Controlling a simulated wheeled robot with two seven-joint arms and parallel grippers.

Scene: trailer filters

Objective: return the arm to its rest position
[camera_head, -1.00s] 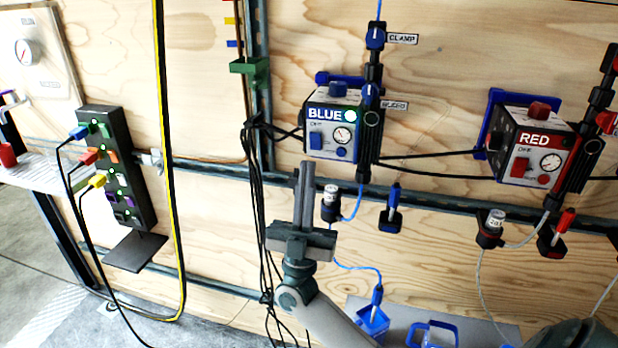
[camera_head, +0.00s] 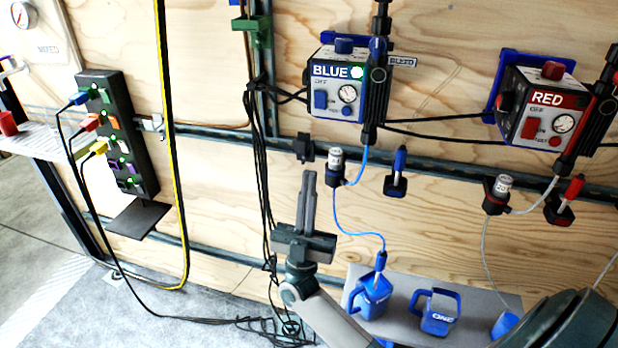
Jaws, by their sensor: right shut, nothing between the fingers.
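My right gripper (camera_head: 309,177) is in the lower middle of the head view. Its fingers point up, are shut together and hold nothing. Its grey arm runs down to the bottom edge, and a dark green link of mine fills the lower right corner. The gripper stands in front of the plywood wall, apart from the devices in the picture. My left gripper is not in view.
On the wall are a blue pump box (camera_head: 338,88) and a red pump box (camera_head: 541,114). A power strip (camera_head: 117,132) with coloured plugs hangs left. Black cables (camera_head: 258,190) hang just left of the gripper. Blue containers (camera_head: 437,312) stand on a grey shelf (camera_head: 481,292).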

